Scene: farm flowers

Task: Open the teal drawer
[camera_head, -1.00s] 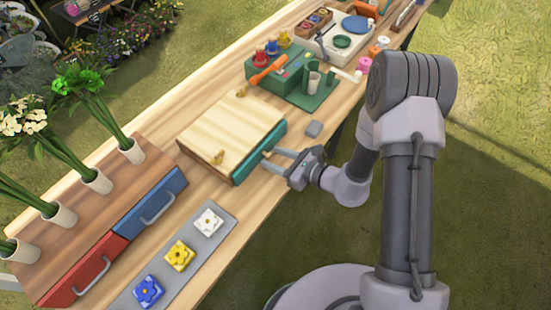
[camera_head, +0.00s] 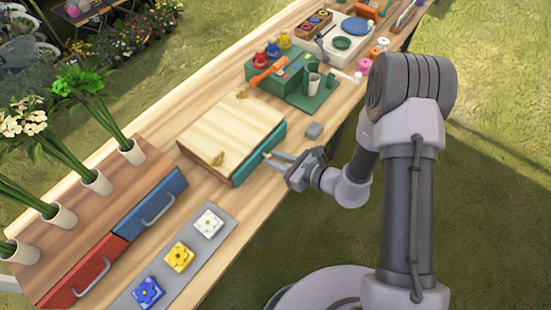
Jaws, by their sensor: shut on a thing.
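The teal drawer (camera_head: 248,167) is in the right side of a pale wooden box (camera_head: 228,130) on the long wooden table. Its teal front shows along the box's lower right edge; I cannot tell whether there is a small gap behind it. My gripper (camera_head: 269,160) is at the middle of this front, reaching in from the right. Its fingers are shut on the drawer's handle, which is too small and covered to see clearly.
A small grey block (camera_head: 314,130) lies just right of the box. A green toolbox-like unit (camera_head: 285,75) stands behind it. A planter with a blue drawer (camera_head: 150,203) and a red drawer (camera_head: 87,272) stands at front left, beside a grey strip (camera_head: 217,243) with flower tiles.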

